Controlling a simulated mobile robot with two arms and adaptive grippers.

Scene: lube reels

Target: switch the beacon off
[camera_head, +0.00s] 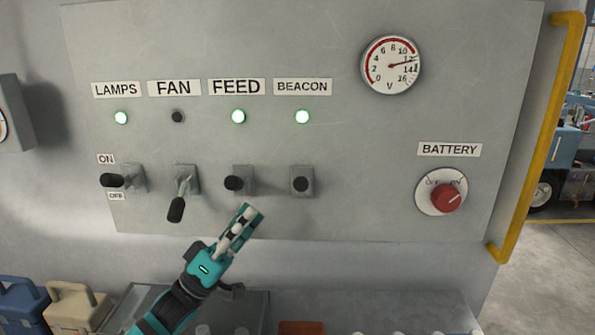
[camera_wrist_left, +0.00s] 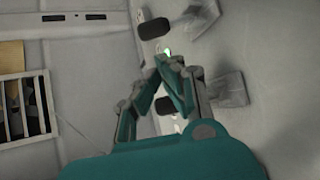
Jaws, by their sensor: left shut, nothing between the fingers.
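The beacon switch (camera_head: 301,182) is a black-tipped toggle on a grey plate, under the BEACON label (camera_head: 302,87). Its tip points roughly toward the head camera. My left gripper (camera_head: 248,213) is shut and empty, below and left of the beacon switch and just below the feed switch (camera_head: 234,183). It looks apart from both. In the left wrist view the shut fingertips (camera_wrist_left: 163,68) are near a black toggle tip (camera_wrist_left: 154,28); another dark tip is partly hidden behind the fingers. I cannot tell which switches these are. My right gripper is not in view.
The lamps switch (camera_head: 113,181) and fan switch (camera_head: 177,207) are further left; the fan lever points down. The battery knob (camera_head: 446,198) is red, at the right. A yellow rail (camera_head: 541,140) edges the panel. A shelf with cases (camera_head: 75,308) lies below.

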